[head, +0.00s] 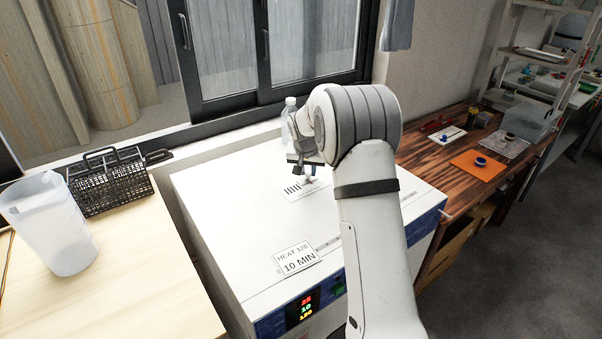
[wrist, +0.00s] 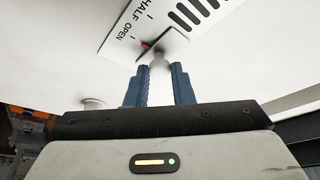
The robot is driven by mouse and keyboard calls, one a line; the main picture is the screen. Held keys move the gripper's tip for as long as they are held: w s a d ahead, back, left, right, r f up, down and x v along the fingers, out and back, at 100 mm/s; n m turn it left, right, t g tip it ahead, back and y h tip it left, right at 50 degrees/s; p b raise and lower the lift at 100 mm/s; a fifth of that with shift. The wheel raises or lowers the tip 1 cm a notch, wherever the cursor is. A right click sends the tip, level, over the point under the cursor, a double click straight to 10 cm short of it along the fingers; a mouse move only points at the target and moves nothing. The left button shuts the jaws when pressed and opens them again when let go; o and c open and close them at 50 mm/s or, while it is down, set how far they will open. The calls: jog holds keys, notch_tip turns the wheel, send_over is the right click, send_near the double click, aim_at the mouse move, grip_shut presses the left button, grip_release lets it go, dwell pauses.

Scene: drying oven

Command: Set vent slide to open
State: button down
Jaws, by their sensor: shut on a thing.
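The drying oven (head: 225,205) is a white box with a flat top. On its top lies the vent plate (head: 289,194), a white label with black slots. In the wrist view the plate (wrist: 213,8) shows the words HALF and OPEN with tick marks. The vent slide (wrist: 172,42) has a small red pointer (wrist: 146,46), which sits about level with the tick beside OPEN. My gripper (wrist: 159,72) is shut on the pale round knob (wrist: 160,60) of the slide, with a blue finger on each side. In the head view my gripper (head: 307,175) is partly hidden by my arm.
A HEAT 120, 10 MIN card (head: 297,259) lies near the oven's front. A light table with a beaker (head: 50,222) and black basket (head: 112,180) is at left. A wooden bench (head: 428,160) is at right.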

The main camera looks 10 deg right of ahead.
jog(key=shift+w+d+r, duration=0.1)
jog(key=shift+d, duration=0.05)
jog(key=c, duration=1.4)
grip_release()
jog(key=shift+d, duration=0.1)
jog(key=shift+o, duration=0.7)
jog(key=b+v, duration=0.1)
jog(key=v, duration=0.6)
jog(key=shift+s+r, duration=0.2)
jog(key=shift+r, duration=0.1)
